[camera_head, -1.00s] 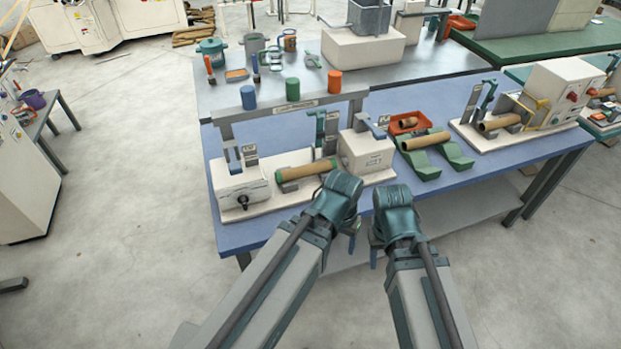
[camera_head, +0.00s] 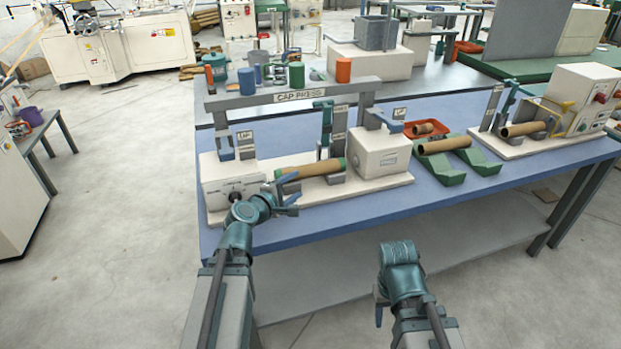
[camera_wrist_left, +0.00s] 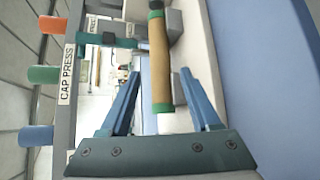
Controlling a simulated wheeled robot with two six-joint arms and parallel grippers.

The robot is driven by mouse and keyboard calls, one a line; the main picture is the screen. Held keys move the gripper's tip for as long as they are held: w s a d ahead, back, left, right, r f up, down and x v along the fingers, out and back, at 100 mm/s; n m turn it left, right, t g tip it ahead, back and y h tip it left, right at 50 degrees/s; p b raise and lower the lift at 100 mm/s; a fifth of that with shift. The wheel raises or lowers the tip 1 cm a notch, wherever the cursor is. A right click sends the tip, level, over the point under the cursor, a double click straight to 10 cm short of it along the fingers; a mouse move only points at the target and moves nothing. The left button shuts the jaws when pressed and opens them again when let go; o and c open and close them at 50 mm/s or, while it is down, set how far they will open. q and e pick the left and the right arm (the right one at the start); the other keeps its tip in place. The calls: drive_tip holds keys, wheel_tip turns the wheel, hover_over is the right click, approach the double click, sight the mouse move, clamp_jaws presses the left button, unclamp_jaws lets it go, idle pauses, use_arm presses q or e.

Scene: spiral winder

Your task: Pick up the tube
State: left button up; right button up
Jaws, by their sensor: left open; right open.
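A brown cardboard tube (camera_head: 310,170) with green ends lies in the cap press on the blue table. It also shows in the left wrist view (camera_wrist_left: 159,60), where it runs between my two blue fingers. My left gripper (camera_head: 285,196) is open at the front left end of this tube; I cannot tell whether a finger touches it. Its fingers also show in the left wrist view (camera_wrist_left: 161,73). A second brown tube (camera_head: 445,145) lies on a green cradle (camera_head: 448,175) to the right. My right gripper (camera_head: 379,303) is open and empty in front of the table edge.
The cap press has a grey crossbar (camera_head: 230,102) above and a white block (camera_head: 380,153) at the tube's right. A red tray (camera_head: 415,131) holds a short tube. Another tube (camera_head: 523,129) lies at the right machine (camera_head: 580,90). The front table strip is clear.

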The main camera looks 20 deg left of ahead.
use_arm(q)
drive_tip(key=b, duration=0.2)
approach(316, 172)
drive_tip(key=x, duration=0.4)
drive_tip(key=shift+w+f, duration=0.2)
drive_tip(key=shift+w+d, duration=0.15)
drive_tip(key=shift+w, duration=0.25)
drive_tip(key=b+x, duration=0.1)
drive_tip(key=x, duration=0.4)
drive_tip(key=shift+w+b, duration=0.15)
drive_tip(key=shift+b, duration=0.15)
clamp_jaws()
wheel_tip(316, 172, up, 10)
drive_tip(key=p, duration=1)
